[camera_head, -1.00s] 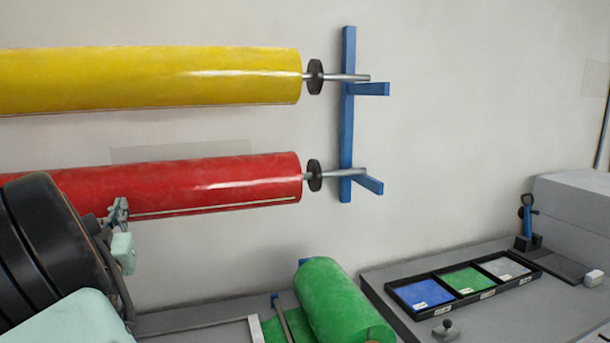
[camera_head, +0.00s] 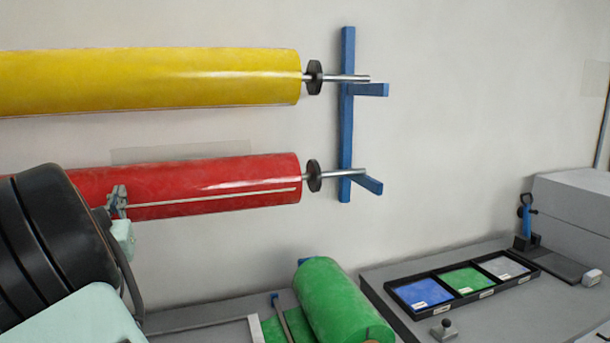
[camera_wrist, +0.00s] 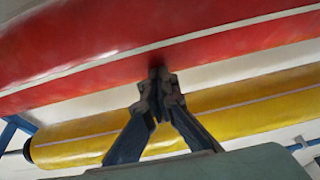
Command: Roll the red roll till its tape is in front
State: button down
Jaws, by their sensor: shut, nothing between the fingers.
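The red roll (camera_head: 230,173) hangs level on a metal rod on the wall rack, below the yellow roll. Its pale tape strip (camera_head: 225,194) runs lengthwise on the facing side, a little below mid-height. My gripper (camera_head: 117,190) is at the front of the red roll, left of the picture's middle, with its fingers together. In the wrist view my gripper (camera_wrist: 158,75) has its closed fingertips at the red roll's surface (camera_wrist: 130,35), seemingly touching it. The tape (camera_wrist: 90,65) also shows there as a pale line. The roll's left end is hidden behind my arm.
The yellow roll (camera_head: 200,78) hangs above on the blue rack (camera_head: 347,130). A green roll (camera_head: 335,300) lies on the bench below. A black tray (camera_head: 437,290) with blue, green and grey sheets sits at right. The wall right of the rack is clear.

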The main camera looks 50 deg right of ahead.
jog(key=shift+d+f, duration=0.4)
jog(key=shift+f, duration=0.05)
jog(key=shift+r, duration=0.1)
jog(key=s+a, duration=0.3)
jog(key=s, duration=0.1)
jog(key=shift+s+a+r+b, duration=0.2)
jog(key=shift+s+a+b, duration=0.1)
jog(key=shift+s+a, duration=0.1)
dwell(0.5)
jog(key=shift+w, duration=0.1)
